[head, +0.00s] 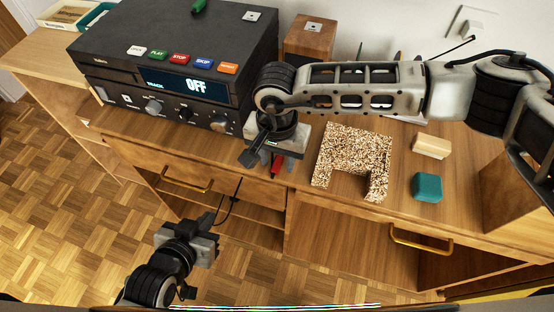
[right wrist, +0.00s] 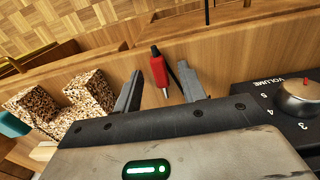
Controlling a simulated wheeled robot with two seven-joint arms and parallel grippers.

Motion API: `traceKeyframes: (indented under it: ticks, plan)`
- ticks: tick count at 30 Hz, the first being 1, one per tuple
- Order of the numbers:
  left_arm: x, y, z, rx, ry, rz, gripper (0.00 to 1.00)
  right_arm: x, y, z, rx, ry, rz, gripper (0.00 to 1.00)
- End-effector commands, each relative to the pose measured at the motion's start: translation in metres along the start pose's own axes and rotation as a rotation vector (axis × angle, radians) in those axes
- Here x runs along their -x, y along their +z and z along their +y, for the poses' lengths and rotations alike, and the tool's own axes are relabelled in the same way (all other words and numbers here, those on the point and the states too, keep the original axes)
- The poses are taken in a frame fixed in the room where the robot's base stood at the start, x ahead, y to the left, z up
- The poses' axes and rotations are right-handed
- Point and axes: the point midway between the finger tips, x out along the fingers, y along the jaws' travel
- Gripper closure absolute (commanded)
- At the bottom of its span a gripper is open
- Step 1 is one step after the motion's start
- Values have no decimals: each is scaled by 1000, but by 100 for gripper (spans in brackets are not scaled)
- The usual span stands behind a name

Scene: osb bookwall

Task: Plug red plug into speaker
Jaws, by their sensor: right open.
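A red plug (head: 277,166) with a metal tip lies near the front edge of the wooden cabinet top. My right gripper (head: 270,163) is above it, open. In the right wrist view the red plug (right wrist: 158,72) shows between the two spread fingers (right wrist: 161,68), with a black piece beside it. I cannot tell whether the fingers touch it. A wooden box (head: 309,40), which looks like the speaker, stands at the back behind my right arm; its socket is not visible. My left gripper (head: 203,238) is low in front of the cabinet, and its jaws are unclear.
A black player (head: 180,60) with coloured buttons stands on an amplifier (head: 165,112) at left. A speckled U-shaped block (head: 350,150), a cream block (head: 432,146) and a teal block (head: 427,187) sit at right. A black cable (head: 232,205) hangs at the front.

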Motion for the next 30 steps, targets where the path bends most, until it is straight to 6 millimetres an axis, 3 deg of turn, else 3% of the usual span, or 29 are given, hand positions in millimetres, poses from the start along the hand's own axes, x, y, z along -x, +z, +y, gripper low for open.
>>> traceKeyframes:
  ticks: [6,11,23,30]
  plan:
    - [-1,0,-1,0,-1,0,100,-1,0,0,0,-1,0,59]
    - [-1,-2,-1,-1,-2,5,100,-1,0,0,0,-1,0,100]
    - [-2,-4,-2,-5,-2,10,100,1,0,0,-1,-2,1,100]
    - [-9,3,-2,-4,1,15,100,30,-1,-1,1,-5,5,100]
